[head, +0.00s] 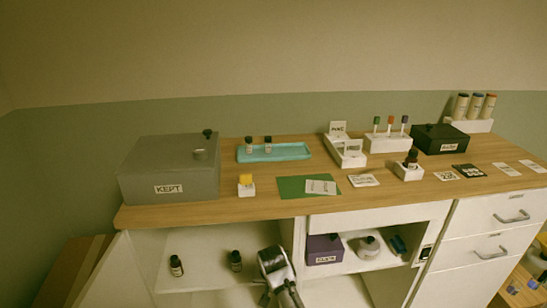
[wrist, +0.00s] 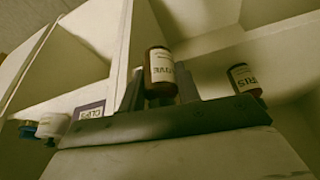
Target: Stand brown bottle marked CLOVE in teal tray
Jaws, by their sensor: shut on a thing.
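The brown bottle marked CLOVE (wrist: 161,66) is between the two fingers of my gripper (wrist: 160,88), which is shut on it. Its label shows upside down in the wrist view, and the last letters are the clearest. In the head view my gripper (head: 272,262) is at the open cabinet below the counter, and its hand hides the held bottle. The teal tray (head: 295,153) lies on the counter above, with two dark bottles (head: 250,144) standing towards its left end. The tray's right part is bare.
Two other dark bottles (head: 176,265) (head: 236,261) stand on the cabinet shelf. A bottle with a partly legible label (wrist: 243,78) is near the held one. A purple box (head: 324,249) is beyond the divider. A grey KEPT box (head: 165,172) and yellow-topped block (head: 246,185) flank the tray.

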